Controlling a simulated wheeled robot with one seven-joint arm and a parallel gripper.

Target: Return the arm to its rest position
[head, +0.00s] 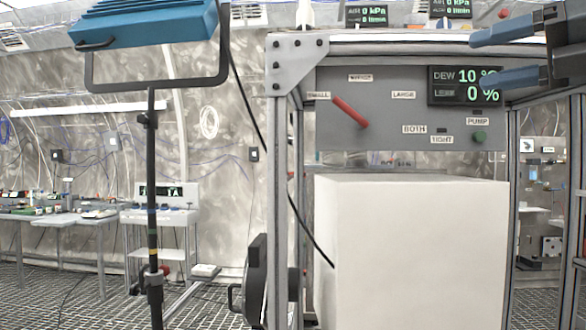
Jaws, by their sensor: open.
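My gripper (496,54) shows at the upper right of the head view, with two blue fingers pointing left. The fingers are apart, with nothing between them. It is in front of the right part of the grey control panel (350,136) and partly covers the display (466,86) that reads DEW 10 and LEAK 0. The rest of my arm runs out of the picture at the right edge.
A blue lamp (146,24) on a black stand (152,190) is at left. Tables (62,218) stand behind.

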